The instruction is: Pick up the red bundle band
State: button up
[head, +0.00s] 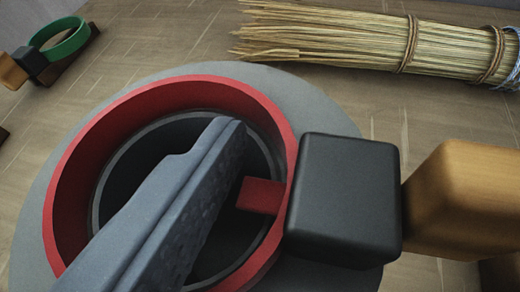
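The red bundle band (185,92) is a wide ring, close to me in the head view. A red tab joins it to a black block (345,200) and a wooden grip (465,200) on the right. My gripper (222,140) shows as a grey-blue finger with a rough face on its right side. It reaches from the lower left across the ring's opening, and its tip is left of the red tab and the black block. I see no second finger apart from it, and no hold on the band. The finger hides the lower left of the ring.
A grey disc (305,95) lies beneath the band, with a dark round form inside the ring. A tied straw broom bundle (380,40) lies at the upper right. A green band (66,42) with a similar grip is at the upper left. Plank floor between is clear.

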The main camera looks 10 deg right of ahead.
jog(key=c, duration=1.1)
jog(key=shift+f, duration=0.1)
jog(key=shift+c, duration=0.5)
